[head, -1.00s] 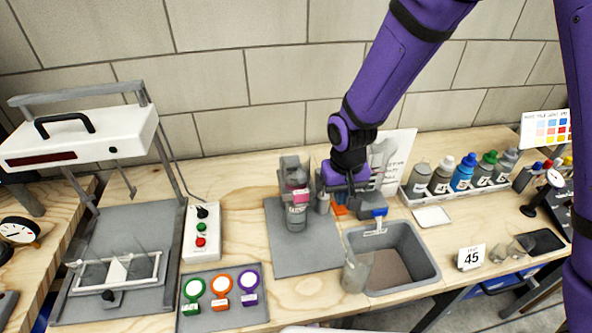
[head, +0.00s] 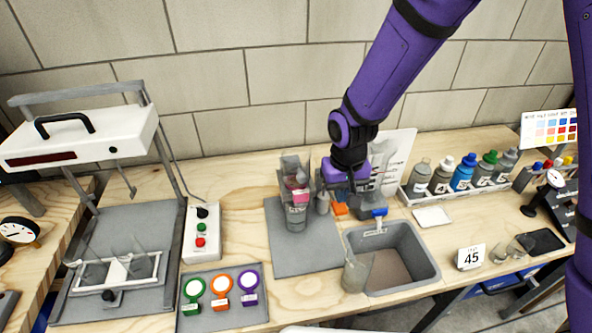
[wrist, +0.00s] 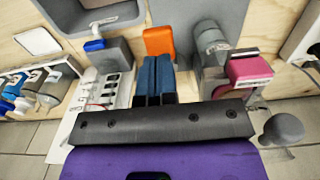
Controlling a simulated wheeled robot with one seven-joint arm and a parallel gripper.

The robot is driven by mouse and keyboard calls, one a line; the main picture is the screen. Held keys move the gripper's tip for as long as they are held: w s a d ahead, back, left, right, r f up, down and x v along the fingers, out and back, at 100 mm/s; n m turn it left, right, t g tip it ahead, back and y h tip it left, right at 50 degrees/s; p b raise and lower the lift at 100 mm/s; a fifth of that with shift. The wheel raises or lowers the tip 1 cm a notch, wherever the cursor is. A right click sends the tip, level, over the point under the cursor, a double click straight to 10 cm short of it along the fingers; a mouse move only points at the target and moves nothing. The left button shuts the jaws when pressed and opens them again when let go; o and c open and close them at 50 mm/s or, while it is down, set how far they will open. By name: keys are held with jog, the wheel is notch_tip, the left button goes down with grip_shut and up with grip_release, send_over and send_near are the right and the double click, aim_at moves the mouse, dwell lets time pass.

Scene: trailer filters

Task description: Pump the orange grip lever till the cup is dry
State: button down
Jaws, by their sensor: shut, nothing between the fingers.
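The orange grip lever (head: 340,209) shows low behind the sink, right of the grey pump body. In the wrist view the orange grip (wrist: 158,41) lies just beyond my fingertips. My gripper (head: 350,190) is above and beside it. In the wrist view its two blue-grey fingers (wrist: 155,68) are together and empty; I cannot tell whether they touch the grip. A clear cup (head: 294,164) tops the grey cylinder (head: 297,214) with a pink tag. How much liquid it holds is too small to tell.
A grey sink (head: 405,254) with a blue-handled tap (head: 379,213) stands right of the pump, a clear beaker (head: 356,273) at its left edge. Several bottles stand in a white tray (head: 410,202). The grey mat (head: 312,262) is clear in front.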

dwell(0.4)
jog(key=shift+f, duration=3.6)
jog(key=shift+r, duration=3.6)
jog(key=shift+r, duration=0.1)
jog(key=shift+r, duration=2.4)
